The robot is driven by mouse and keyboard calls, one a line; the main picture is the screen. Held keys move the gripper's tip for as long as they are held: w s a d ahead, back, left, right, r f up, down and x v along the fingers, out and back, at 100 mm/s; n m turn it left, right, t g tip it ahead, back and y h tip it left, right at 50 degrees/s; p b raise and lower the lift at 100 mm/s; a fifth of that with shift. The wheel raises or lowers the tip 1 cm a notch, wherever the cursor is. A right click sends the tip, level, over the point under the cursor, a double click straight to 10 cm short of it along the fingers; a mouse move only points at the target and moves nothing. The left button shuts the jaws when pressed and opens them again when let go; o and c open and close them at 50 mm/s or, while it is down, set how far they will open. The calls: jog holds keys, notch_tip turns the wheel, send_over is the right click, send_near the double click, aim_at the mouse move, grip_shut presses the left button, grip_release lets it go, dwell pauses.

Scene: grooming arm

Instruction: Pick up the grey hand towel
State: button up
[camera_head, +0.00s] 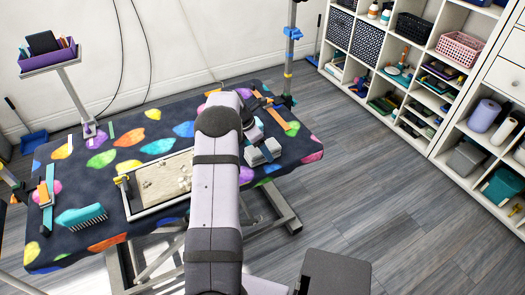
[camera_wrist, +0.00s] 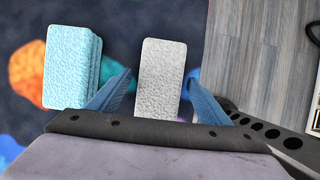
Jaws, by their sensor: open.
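The grey hand towel (camera_wrist: 161,75) is a pale folded rectangle on the dark, colour-spotted table top. In the wrist view it lies between the two blue fingers of my gripper (camera_wrist: 158,78), which stand apart, one on each side. The fingers do not grip it, and I cannot tell the height between them and the towel. The towel's near end is hidden behind my gripper. In the head view, small folded pale pieces (camera_head: 262,152) lie by the end of my arm, and I cannot tell which is the grey towel.
A light blue folded towel stack (camera_wrist: 70,68) lies left of the grey towel, close to my left finger. The table (camera_head: 108,241) also bears a framed tray (camera_head: 137,205) and a teal brush (camera_head: 81,216). The table edge is just right of the towel, with floor (camera_wrist: 238,60) beyond.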

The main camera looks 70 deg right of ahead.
jog(key=shift+s+d+f, duration=0.15)
jog(key=shift+f, duration=0.35)
jog(key=c, duration=1.2)
jog(key=shift+r, duration=0.15)
